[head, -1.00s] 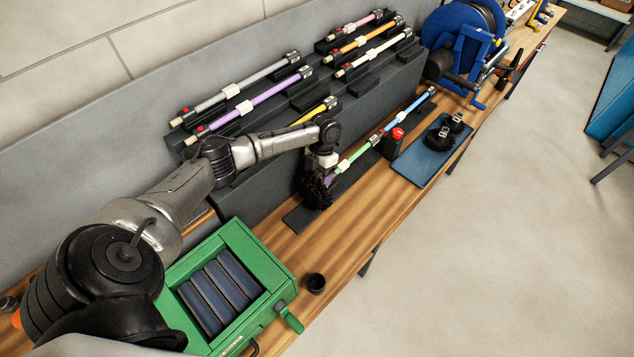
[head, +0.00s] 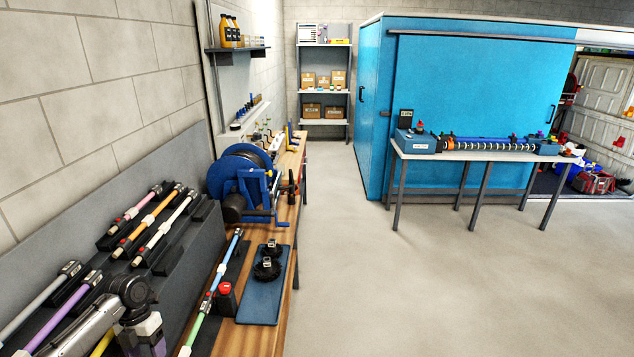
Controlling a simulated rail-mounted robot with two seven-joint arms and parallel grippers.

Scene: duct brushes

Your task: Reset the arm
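My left arm (head: 90,325) comes in at the lower left, over the rack of coloured rods. Its wrist and the upper part of my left gripper (head: 144,338) show at the bottom edge. The fingertips are cut off by the frame, so I cannot see whether they are open or hold anything. My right arm and gripper are not in view. Two black round brushes (head: 267,269) lie on a blue mat (head: 262,308) on the wooden bench. A green rod (head: 192,336) and a blue rod (head: 229,258) lie end to end beside the mat.
A red button (head: 225,289) stands between the rods and the mat. A blue hose reel (head: 240,182) stands farther along the bench. Pink, orange and white rods (head: 165,228) rest on the rack. A white table (head: 480,153) stands before a blue booth (head: 470,80). The floor between is clear.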

